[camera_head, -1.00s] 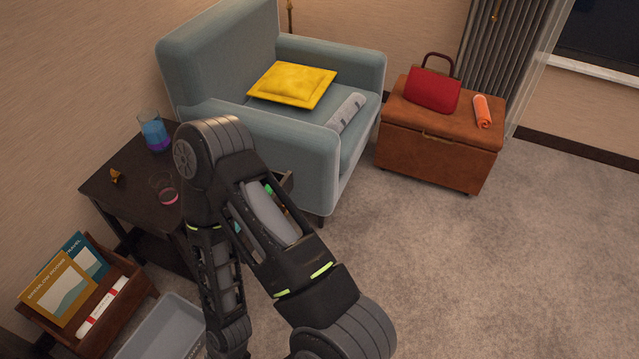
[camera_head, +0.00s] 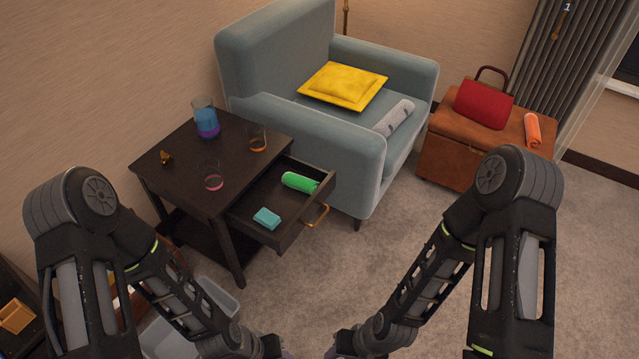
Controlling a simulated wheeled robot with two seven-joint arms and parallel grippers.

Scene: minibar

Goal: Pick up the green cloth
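The green cloth (camera_head: 300,182) is a rolled bright green bundle. It lies in the open drawer (camera_head: 262,196) of the dark side table (camera_head: 190,178), near the drawer's right side. A small teal folded item (camera_head: 267,218) lies nearer the front of the same drawer. My two arms reach down toward the bottom of the view, left and right of the drawer. Both grippers are at or below the bottom edge, and their fingers are not clearly visible. Neither arm touches the cloth.
A blue-filled glass (camera_head: 206,118) and two smaller glasses stand on the table top. The grey armchair (camera_head: 350,150) with a yellow cushion (camera_head: 343,86) stands close behind the drawer. A brown ottoman (camera_head: 447,150) is at right. A grey bin (camera_head: 215,296) sits lower left. Carpet in front is clear.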

